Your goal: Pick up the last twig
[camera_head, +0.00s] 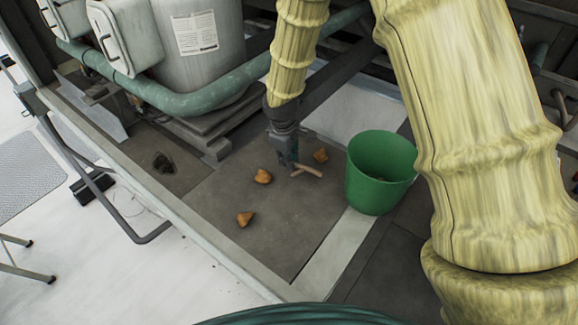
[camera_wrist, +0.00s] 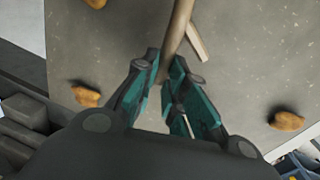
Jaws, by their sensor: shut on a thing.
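The twig (camera_head: 307,170) is a light brown forked stick beside the green bucket in the head view. It also shows in the wrist view (camera_wrist: 181,26), running upward from between the fingers, with a short side branch. My gripper (camera_head: 290,163) is at the twig's left end, low over the grey-brown panel. In the wrist view my gripper (camera_wrist: 163,78) has its teal fingertips closed around the twig. I cannot tell whether the twig still touches the panel.
Orange-brown leaves (camera_head: 245,218), (camera_head: 263,176) and (camera_head: 320,155) lie around the twig on the panel (camera_head: 290,235). A dark clump (camera_head: 162,163) lies to the left. A green pipe (camera_head: 190,103) and grey tank (camera_head: 200,45) stand behind. A railing (camera_head: 95,185) borders the left side.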

